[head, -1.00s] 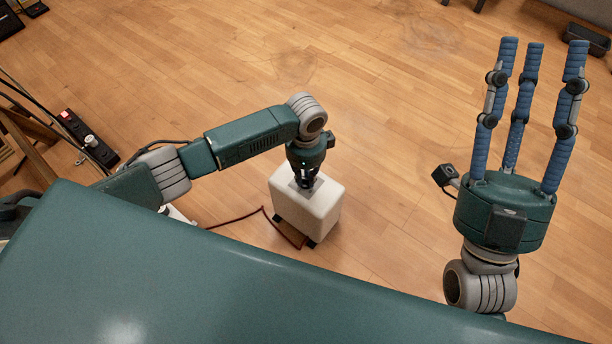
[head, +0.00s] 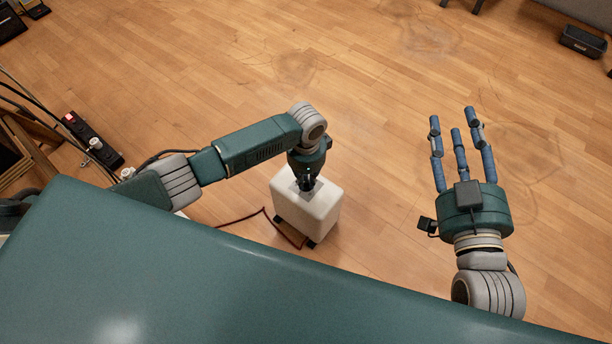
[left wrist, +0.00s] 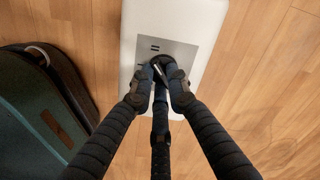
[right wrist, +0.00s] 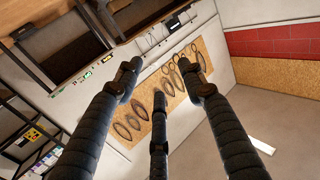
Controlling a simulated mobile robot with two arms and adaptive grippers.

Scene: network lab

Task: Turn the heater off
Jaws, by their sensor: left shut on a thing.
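The heater (head: 306,216) is a small white box standing on the wooden floor. It has a grey control panel on its top, with a dark knob (left wrist: 158,62) on the panel in the left wrist view. My left gripper (head: 307,184) reaches straight down onto the panel. Its dark fingers (left wrist: 160,84) are closed around the knob and partly hide it and its marks. My right gripper (head: 460,140) is raised at the right of the head view, away from the heater, with its fingers spread and nothing between them.
A dark red cord (head: 240,217) lies on the floor left of the heater. A power strip (head: 93,140) with plugs is at the left. A dark box (head: 583,41) is at the top right. The floor beyond the heater is clear.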

